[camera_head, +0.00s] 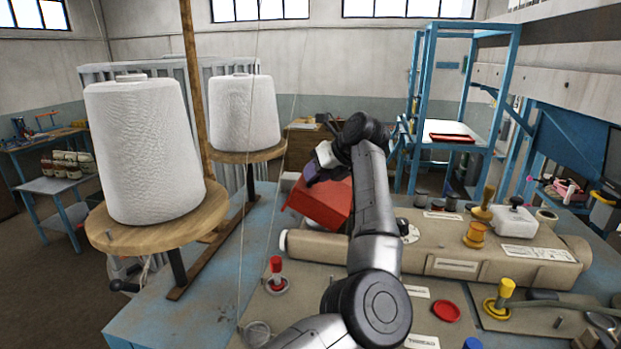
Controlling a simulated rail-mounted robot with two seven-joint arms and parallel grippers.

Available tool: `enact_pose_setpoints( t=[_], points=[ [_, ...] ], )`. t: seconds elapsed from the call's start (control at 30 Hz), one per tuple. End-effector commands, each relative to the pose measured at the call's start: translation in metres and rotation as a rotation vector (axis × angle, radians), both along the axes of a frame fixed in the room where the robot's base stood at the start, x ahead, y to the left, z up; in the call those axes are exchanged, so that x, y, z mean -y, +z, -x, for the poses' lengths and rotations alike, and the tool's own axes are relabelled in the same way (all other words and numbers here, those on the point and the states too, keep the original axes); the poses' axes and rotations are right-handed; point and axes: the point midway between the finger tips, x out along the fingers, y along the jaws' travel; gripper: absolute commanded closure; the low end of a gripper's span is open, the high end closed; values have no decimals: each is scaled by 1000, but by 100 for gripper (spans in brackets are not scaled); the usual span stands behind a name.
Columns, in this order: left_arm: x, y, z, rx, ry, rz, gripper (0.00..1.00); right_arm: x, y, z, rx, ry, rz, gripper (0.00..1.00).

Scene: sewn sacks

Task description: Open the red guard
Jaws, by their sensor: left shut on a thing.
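The red guard (324,204) is a box-like cover at the back of the blue machine table, by the left end of the beige machine arm. It sits tilted, and my left arm hides its right side. My left gripper (311,174) is at the guard's upper left edge, shut on it. The fingertips are small and dark here, so the exact grip is hard to see. My right gripper is not in view.
Two large white thread cones (145,150) (243,112) stand on round wooden plates at left, with a wooden post (190,80) between them. Thin threads hang left of the guard.

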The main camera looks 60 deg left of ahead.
Motion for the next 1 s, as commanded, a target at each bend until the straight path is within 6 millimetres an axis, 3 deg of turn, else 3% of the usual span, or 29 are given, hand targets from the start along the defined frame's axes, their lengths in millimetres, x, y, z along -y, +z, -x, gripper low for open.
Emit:
enact_pose_setpoints(
  t=[0.3, 0.83, 0.87, 1.0],
  points=[
    [9, 11, -9, -85, 0, -86, 100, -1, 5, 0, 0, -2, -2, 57],
    [11, 12, -11, -101, 1, -103, 100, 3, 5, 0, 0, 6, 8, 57],
    [11, 12, -11, -101, 1, -102, 68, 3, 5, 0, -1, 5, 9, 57],
    [11, 12, -11, -101, 1, -102, 55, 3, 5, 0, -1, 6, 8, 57]
  ],
)
